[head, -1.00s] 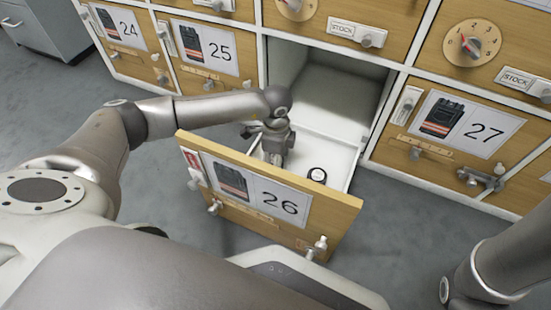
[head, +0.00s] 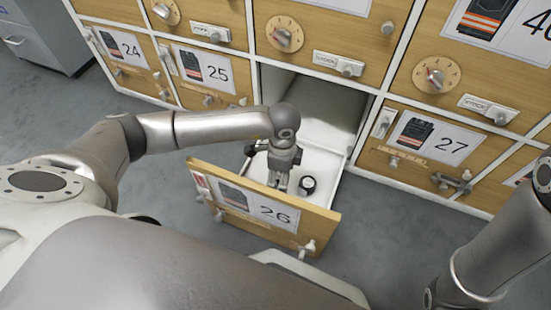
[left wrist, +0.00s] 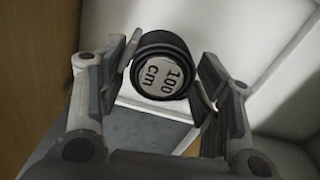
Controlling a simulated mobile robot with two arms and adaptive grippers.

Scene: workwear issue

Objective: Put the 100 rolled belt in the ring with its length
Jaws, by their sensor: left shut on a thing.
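The rolled belt (head: 307,186) is a small black roll with a pale round end label. In the left wrist view the belt (left wrist: 165,70) shows "100 cm" on its label and sits between my fingertips. My left gripper (head: 281,180) reaches down into the open drawer marked 26 and is shut on the belt; it also shows in the left wrist view (left wrist: 170,85). The roll is inside the drawer's outline; whether it touches the floor I cannot tell. My right arm shows at the lower right, with its gripper out of view. I see no ring.
The pulled-out drawer 26 (head: 325,222) has a wooden front and white inside walls, close around my left gripper. Closed fronts marked 25 (head: 205,70) and 27 (head: 432,140) flank its opening. Grey floor (head: 385,245) is free to the right of the drawer.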

